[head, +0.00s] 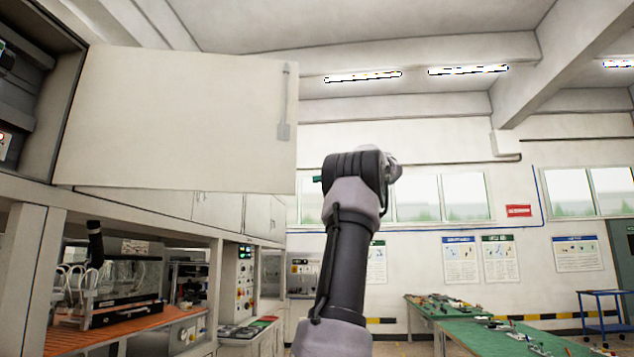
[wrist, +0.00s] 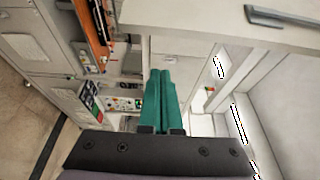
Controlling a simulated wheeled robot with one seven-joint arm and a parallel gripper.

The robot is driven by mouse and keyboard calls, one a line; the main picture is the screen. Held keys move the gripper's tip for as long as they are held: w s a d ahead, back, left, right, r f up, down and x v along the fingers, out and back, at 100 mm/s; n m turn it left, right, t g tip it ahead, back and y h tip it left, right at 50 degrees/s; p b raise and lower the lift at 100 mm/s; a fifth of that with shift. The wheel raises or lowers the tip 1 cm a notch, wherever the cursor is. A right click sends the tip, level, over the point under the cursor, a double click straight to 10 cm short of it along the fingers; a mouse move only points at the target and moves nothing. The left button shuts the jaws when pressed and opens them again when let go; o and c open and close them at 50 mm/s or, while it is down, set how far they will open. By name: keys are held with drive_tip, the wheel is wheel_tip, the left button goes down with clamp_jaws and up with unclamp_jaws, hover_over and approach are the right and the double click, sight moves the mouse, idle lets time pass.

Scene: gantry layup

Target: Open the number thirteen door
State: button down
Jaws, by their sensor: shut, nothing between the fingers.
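A large off-white cabinet door (head: 175,120) stands wide open at the upper left of the head view, showing part of the dark cabinet inside at its left. A slim grey handle (head: 284,105) is near its right edge. No number can be read on it, so I cannot tell if it is number thirteen. A pale panel (wrist: 210,22) with a bar handle (wrist: 285,18) crosses the top right of the wrist view, apparently the same door. My gripper (wrist: 160,73) has green fingers shut together and empty, apart from the handle. In the head view my arm mostly hides it.
Below the door is a workbench bay with an orange top (head: 130,328) and equipment. A control panel (head: 243,270) stands farther back. Green tables (head: 490,337) and a blue cart (head: 603,312) are at the right.

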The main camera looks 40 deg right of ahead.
drive_tip(key=w+a, duration=0.4)
drive_tip(key=a, duration=0.1)
drive_tip(key=shift+w, duration=0.2)
idle(0.5)
